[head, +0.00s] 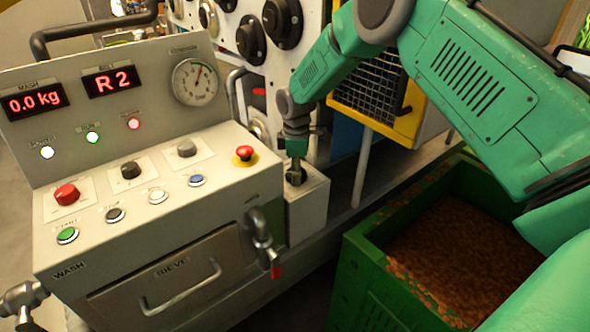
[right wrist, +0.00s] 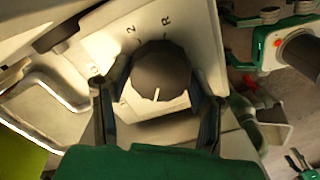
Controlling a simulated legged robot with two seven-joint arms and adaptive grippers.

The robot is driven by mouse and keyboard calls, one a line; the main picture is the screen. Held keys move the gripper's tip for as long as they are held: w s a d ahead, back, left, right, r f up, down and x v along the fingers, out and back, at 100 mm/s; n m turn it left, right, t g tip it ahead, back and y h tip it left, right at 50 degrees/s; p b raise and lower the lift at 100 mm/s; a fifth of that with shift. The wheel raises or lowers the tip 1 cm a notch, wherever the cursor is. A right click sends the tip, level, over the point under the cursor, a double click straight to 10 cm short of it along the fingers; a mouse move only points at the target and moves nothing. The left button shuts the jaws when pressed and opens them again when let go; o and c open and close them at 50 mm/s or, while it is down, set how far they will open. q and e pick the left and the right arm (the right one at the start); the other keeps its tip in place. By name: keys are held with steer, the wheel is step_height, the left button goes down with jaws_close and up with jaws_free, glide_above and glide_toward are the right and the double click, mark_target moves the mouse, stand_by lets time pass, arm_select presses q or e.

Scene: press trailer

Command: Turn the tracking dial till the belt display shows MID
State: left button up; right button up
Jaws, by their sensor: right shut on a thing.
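The belt display (head: 109,82) on the sloped panel reads R 2 in red. The tracking dial (right wrist: 161,72) is a dark round knob on a pale box (head: 307,207) right of the panel. In the right wrist view its white mark points down the picture, and the pale plate has a 2 and an R at its upper rim. My right gripper (head: 295,172) reaches down over the dial. In its wrist view the gripper (right wrist: 157,112) has a finger on each side of the dial, shut on it.
Left of the box, the wash panel (head: 163,213) carries a red mushroom button (head: 244,153), several other knobs and buttons, and a weight display (head: 34,101) reading 0.0 kg. A tap (head: 262,240) sticks out near the box. A green crate (head: 385,288) of brown material stands at lower right.

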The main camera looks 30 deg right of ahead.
steer(key=shift+d+n, duration=0.1)
steer(key=shift+n, duration=1.5)
steer(key=o, duration=1.2)
steer(key=shift+c, duration=0.2)
steer(key=shift+w+f, duration=0.1)
steer(key=shift+d, duration=0.1)
